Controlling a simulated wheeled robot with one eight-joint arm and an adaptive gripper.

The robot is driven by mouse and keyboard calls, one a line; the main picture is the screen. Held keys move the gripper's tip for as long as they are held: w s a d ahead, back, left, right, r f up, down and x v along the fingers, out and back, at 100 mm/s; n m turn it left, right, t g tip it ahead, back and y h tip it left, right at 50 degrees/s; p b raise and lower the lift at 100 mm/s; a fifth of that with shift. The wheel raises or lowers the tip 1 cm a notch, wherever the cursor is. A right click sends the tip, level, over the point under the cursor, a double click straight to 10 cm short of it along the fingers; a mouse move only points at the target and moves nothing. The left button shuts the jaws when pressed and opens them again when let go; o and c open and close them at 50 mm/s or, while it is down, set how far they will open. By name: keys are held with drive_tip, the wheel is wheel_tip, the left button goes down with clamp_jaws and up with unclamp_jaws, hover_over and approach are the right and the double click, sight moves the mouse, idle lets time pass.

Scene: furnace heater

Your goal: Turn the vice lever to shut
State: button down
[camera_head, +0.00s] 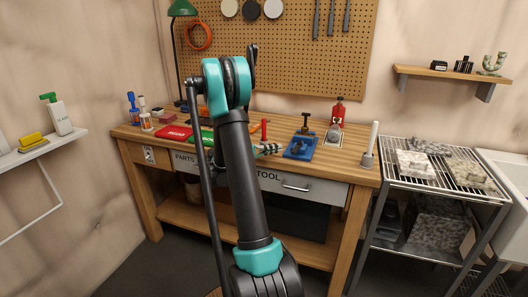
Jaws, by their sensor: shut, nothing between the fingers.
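The vice (299,148) is a small blue block on the wooden workbench top, right of the bench's middle. A dark T-shaped part (305,121) stands upright at its back; I cannot tell whether this is the lever. My gripper (281,148) is small in view, low over the bench just left of the vice, its tip pointing right. It is shut and empty. I cannot tell whether it touches the vice. My arm hides the bench to the left of the gripper.
The bench (357,175) has drawers below. A red bottle (338,113) and a light upright cylinder (371,140) stand right of the vice. Red (174,132) and green cases lie at left. A pegboard (290,60) hangs behind; a wire rack (432,185) stands at right.

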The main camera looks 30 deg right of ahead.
sight(297, 148)
drive_tip(key=shift+s+d, duration=0.6)
drive_tip(key=shift+s, duration=0.2)
drive_tip(key=shift+s+d, duration=0.6)
drive_tip(key=shift+s, duration=0.2)
